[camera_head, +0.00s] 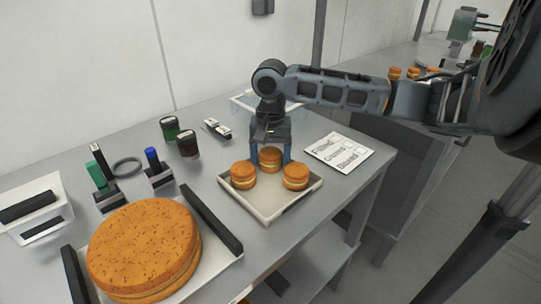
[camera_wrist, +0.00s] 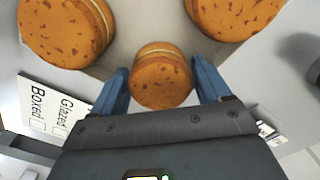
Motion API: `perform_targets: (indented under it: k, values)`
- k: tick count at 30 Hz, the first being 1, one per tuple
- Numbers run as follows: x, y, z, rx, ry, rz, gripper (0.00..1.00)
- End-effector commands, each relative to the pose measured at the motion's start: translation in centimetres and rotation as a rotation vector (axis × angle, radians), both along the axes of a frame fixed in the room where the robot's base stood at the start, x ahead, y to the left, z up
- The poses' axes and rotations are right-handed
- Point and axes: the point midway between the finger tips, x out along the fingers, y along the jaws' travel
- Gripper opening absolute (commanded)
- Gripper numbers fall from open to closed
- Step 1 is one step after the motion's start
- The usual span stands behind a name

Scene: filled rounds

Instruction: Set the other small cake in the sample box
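Three small round filled cakes sit on a shallow pale tray (camera_head: 267,210): a back one (camera_head: 270,158), a left one (camera_head: 243,175) and a right one (camera_head: 296,176). My gripper (camera_head: 271,160) points down over the back cake, with a blue finger on each side of it. In the wrist view, this cake (camera_wrist: 161,80) lies between the open fingers (camera_wrist: 160,90), with small gaps visible. The other two cakes show beyond it, one at left (camera_wrist: 66,32) and one at right (camera_wrist: 235,15). A clear, pale-rimmed box (camera_head: 243,100), perhaps the sample box, stands behind my gripper, its inside partly hidden.
A large filled cake (camera_head: 145,248) sits front left between dark bars. A checklist card (camera_head: 339,152) lies right of the tray. Two dark jars (camera_head: 187,144) (camera_head: 169,128), a small white-and-black item (camera_head: 217,129) and stamp-like tools (camera_head: 157,168) stand left. Another table (camera_head: 424,50) is at back right.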

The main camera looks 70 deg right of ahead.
Motion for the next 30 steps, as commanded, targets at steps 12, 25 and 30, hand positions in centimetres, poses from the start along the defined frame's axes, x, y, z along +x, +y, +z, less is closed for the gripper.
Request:
perform_targets:
  k: [12, 25, 30]
  values:
    - [0.1, 0.0, 4.5, -0.002, -0.001, 0.001, 0.77]
    - [0.0, 0.0, 11.6, -0.001, 0.000, 0.001, 0.77]
    - [0.0, 0.0, 12.3, 0.000, 0.000, 0.000, 0.77]
